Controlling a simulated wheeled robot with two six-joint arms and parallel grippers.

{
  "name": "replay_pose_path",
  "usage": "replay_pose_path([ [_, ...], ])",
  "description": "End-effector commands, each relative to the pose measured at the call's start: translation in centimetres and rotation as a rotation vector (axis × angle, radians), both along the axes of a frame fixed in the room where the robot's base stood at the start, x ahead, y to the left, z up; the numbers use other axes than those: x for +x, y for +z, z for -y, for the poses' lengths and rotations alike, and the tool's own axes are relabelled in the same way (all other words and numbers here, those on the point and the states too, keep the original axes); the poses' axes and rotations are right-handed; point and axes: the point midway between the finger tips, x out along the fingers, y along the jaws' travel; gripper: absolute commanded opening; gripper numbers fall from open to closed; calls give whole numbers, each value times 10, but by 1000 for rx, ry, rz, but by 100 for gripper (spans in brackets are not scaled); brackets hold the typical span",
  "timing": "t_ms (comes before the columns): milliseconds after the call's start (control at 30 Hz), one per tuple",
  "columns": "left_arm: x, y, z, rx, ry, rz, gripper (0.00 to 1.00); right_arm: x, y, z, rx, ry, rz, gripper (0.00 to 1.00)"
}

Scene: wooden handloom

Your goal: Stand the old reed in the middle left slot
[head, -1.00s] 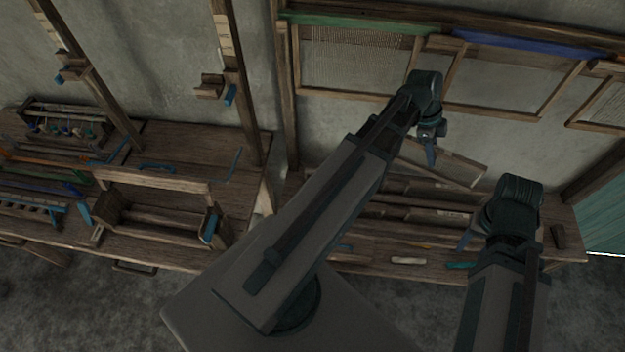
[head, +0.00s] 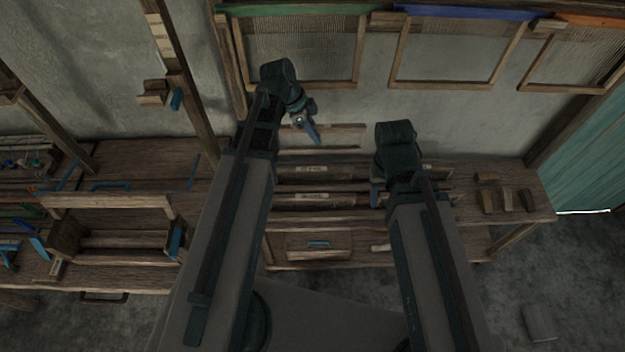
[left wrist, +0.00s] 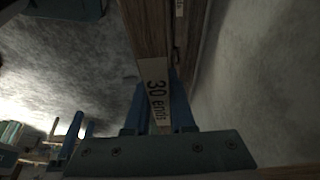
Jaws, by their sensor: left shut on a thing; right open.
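The old reed (head: 347,134) is a long, thin wooden piece held roughly level in front of the wall, above the bench. My left gripper (head: 314,134) is shut on it. In the left wrist view the blue fingers (left wrist: 158,112) clasp the reed beside a pale label reading "30 ends" (left wrist: 156,92). Below it on the bench is a wooden rack (head: 290,212) with long slots running left to right. Labelled wooden pieces (head: 340,170) show in it.
Framed reeds with green (head: 300,10), blue (head: 465,13) and orange (head: 590,20) top bars hang on the wall. Small wooden blocks (head: 507,199) sit at the bench's right end. A wooden loom frame (head: 105,202) stands at left.

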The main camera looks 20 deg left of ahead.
Motion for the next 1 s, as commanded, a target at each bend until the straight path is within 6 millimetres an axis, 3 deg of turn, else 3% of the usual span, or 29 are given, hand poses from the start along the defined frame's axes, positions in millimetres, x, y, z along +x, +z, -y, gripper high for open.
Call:
replay_pose_path([
  [33,0,-25,0,0,0,0,0,0,-25,0,0,0,0,50],
  [600,0,-194,1,0,0,0,0,0,-194,0,0,0,0,50],
  [733,0,-211,1,0,0,0,0,0,-211,0,0,0,0,50],
  [1000,0,-214,1,0,0,0,0,0,-214,0,0,0,0,50],
])
